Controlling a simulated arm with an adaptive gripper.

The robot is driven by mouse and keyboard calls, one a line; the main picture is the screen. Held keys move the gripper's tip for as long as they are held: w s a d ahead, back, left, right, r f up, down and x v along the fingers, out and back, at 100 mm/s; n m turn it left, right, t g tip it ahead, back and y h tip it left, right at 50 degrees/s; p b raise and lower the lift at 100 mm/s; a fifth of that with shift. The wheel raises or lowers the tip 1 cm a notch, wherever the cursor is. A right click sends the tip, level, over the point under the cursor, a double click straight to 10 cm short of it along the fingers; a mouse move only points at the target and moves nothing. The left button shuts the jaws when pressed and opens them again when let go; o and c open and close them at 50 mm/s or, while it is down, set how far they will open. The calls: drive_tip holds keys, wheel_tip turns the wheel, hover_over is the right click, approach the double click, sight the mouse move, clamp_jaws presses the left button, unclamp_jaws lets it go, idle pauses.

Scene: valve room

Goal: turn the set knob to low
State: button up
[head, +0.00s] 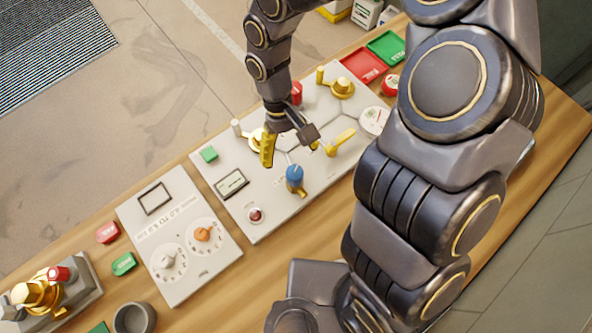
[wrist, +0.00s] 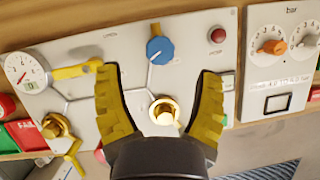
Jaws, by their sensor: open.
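A blue knob (head: 294,174) stands on the white valve panel (head: 272,215). It also shows in the wrist view (wrist: 160,50), with a pale pointer mark toward its lower left. An orange knob (head: 203,234) and a pale knob (head: 167,261) sit on dials on a separate white panel (head: 190,280); the orange one also shows in the wrist view (wrist: 275,47). I cannot read which knob is marked set. My gripper (head: 290,150) is open and empty over the valve panel. In the wrist view its fingertips (wrist: 158,70) flank the space just below the blue knob.
A brass knob (wrist: 164,111) lies between my fingers in the wrist view. Yellow levers (head: 340,141), a gauge (head: 373,121) and a red button (head: 255,215) crowd the valve panel. Red and green trays (head: 385,47) lie at the far end; a grey cup (head: 134,318) stands nearer.

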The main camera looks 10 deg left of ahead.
sight(294, 172)
drive_tip(key=x, duration=0.7)
drive_tip(key=shift+f, duration=0.2)
drive_tip(key=shift+s, duration=0.1)
drive_tip(key=c, duration=1.1)
